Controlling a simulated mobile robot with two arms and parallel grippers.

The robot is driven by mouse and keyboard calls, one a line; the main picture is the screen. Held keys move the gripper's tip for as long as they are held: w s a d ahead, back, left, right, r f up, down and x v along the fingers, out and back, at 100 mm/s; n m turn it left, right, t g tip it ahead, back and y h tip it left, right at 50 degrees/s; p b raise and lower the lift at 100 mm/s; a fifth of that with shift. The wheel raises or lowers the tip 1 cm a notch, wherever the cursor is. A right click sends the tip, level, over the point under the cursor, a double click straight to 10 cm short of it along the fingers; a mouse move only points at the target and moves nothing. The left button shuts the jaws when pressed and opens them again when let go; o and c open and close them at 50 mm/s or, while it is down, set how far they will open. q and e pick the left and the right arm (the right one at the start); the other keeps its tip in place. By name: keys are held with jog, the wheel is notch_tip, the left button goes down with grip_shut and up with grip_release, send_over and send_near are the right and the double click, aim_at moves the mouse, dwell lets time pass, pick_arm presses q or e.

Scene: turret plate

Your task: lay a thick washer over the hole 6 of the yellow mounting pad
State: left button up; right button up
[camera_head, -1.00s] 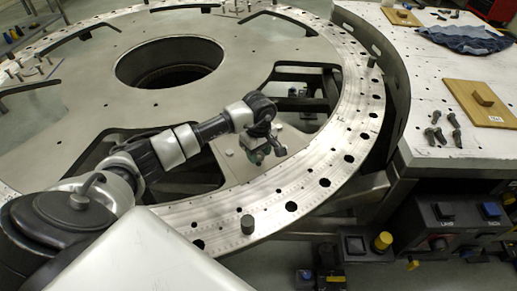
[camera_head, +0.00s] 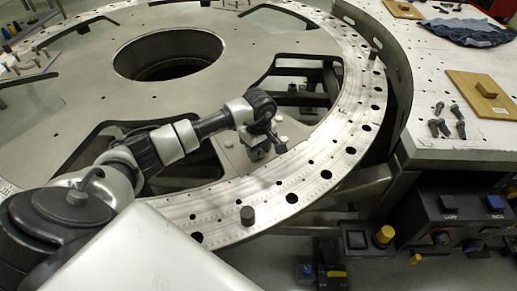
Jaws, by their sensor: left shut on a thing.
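My left gripper (camera_head: 260,148) is above the near inner part of the large metal turret ring. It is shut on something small. The held thing is dark and too small to make out, so I cannot tell that it is a washer. A pale plate (camera_head: 233,156) lies just behind and left of the gripper, partly hidden by my arm. I cannot make out a clearly yellow mounting pad or any hole numbers. My right gripper is not in view.
The ring (camera_head: 270,201) has many holes along its rim. At right, a white table (camera_head: 468,139) bears a wooden board (camera_head: 465,82) with a block, several bolts (camera_head: 434,128) and a blue cloth (camera_head: 470,32).

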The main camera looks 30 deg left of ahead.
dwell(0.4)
pick_arm(q)
jog(key=shift+f+b, duration=0.15)
jog(key=shift+b, duration=0.35)
dwell(0.7)
jog(key=shift+f+b, duration=0.15)
jog(key=shift+b, duration=0.25)
dwell(0.8)
jog(key=o, duration=1)
jog(key=shift+r+p, duration=1.9)
jog(key=shift+r, duration=1.65)
